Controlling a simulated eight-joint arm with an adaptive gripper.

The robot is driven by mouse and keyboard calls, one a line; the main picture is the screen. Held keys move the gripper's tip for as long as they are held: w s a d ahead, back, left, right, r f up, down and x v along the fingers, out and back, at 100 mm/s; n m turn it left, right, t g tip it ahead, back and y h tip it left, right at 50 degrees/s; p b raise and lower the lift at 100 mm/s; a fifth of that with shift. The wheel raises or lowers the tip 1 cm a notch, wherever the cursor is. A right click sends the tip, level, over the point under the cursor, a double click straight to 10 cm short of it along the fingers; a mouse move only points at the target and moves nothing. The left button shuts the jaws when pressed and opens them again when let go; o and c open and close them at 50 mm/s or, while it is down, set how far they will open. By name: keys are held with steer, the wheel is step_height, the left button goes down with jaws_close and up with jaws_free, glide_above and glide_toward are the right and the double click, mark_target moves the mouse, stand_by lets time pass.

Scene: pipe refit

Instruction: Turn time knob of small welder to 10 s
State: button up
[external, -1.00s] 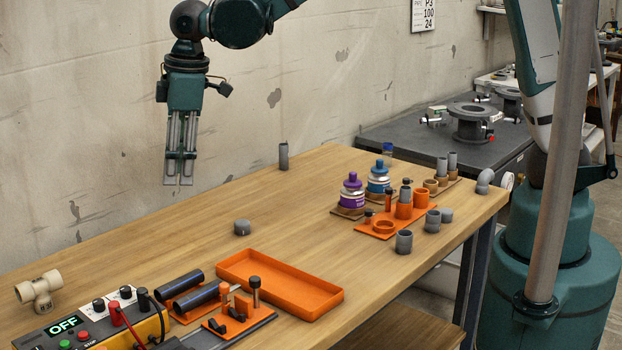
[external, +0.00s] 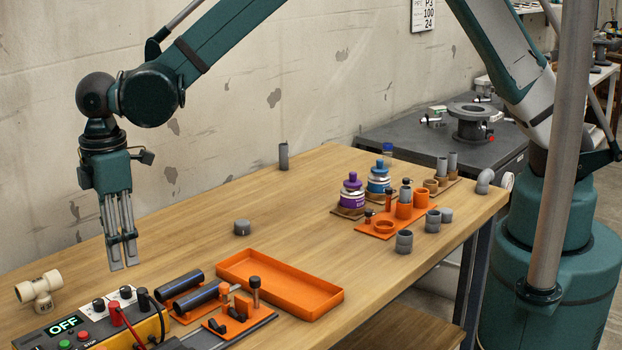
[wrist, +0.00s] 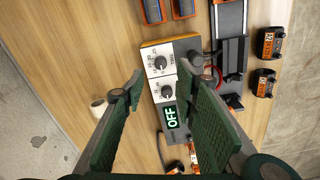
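The small welder (external: 152,330) is a yellow box with a black and white top panel at the lower left; its display (external: 65,326) reads OFF. Two black knobs, one (external: 98,304) nearer the display and one (external: 125,292) farther from it, sit on white scales. The wrist view shows both, the far knob (wrist: 160,63) and the near knob (wrist: 167,91). The lettering and pointer settings are too small to read surely. My gripper (external: 124,267) points down above and behind the welder, empty. In the wrist view its fingers (wrist: 160,75) are apart, the knobs showing between them.
Red and black cable plugs (external: 116,315) stand up from the welder beside the knobs. A beige tee fitting (external: 38,289) lies left of it. Dark pipes (external: 195,298) in an orange holder and an empty orange tray (external: 280,301) lie to the right. The mid-table is mostly clear.

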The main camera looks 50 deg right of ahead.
mark_target(124, 288)
steer(key=shift+f, duration=0.2)
stand_by(0.3)
steer(key=shift+f+b, duration=0.3)
steer(key=shift+f, duration=3.45)
steer(key=c, duration=0.9)
